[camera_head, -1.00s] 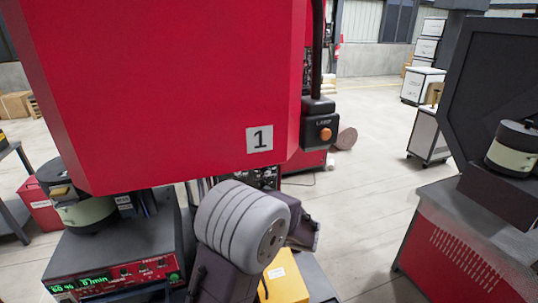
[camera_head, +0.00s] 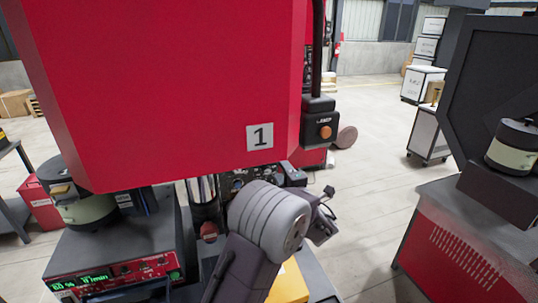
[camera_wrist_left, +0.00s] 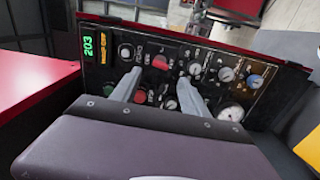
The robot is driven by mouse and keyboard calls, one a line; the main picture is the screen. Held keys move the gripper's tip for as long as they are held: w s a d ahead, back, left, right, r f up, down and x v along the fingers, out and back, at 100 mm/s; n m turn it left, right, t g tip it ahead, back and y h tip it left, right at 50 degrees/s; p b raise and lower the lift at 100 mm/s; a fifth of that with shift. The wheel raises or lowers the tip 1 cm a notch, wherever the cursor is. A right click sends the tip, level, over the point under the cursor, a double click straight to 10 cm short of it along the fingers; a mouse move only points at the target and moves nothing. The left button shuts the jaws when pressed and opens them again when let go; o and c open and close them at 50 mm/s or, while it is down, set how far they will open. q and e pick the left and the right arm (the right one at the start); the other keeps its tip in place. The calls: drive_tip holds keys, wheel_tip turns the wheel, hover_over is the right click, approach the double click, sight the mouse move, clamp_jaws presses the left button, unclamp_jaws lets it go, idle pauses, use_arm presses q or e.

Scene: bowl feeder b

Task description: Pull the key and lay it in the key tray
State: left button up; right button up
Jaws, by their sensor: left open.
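My left gripper (camera_wrist_left: 160,90) is open, its two pale fingers spread in front of a black control panel (camera_wrist_left: 215,62). Nothing shows held between them. The panel carries several dials and switches, a red button (camera_wrist_left: 160,62) and a green display reading 203 (camera_wrist_left: 88,45). I cannot make out which small part is the key. In the head view part of the panel (camera_head: 238,182) shows under the red cabinet, behind my left arm; the fingertips are hidden there. No key tray can be told for sure. My right gripper is not in view.
A large red cabinet (camera_head: 170,85) marked 1 hangs above my arm. A feeder bowl (camera_head: 85,208) and controller (camera_head: 120,272) stand at left. A yellow box (camera_head: 288,285) is below my arm. Another machine (camera_head: 465,240) stands at right, with open floor between.

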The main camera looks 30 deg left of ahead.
use_arm(q)
drive_tip(key=shift+p+x, duration=0.55)
drive_tip(key=shift+x, duration=3.95)
drive_tip(key=shift+f, duration=0.1)
clamp_jaws()
drive_tip(key=shift+s, duration=0.1)
drive_tip(key=v, duration=0.6)
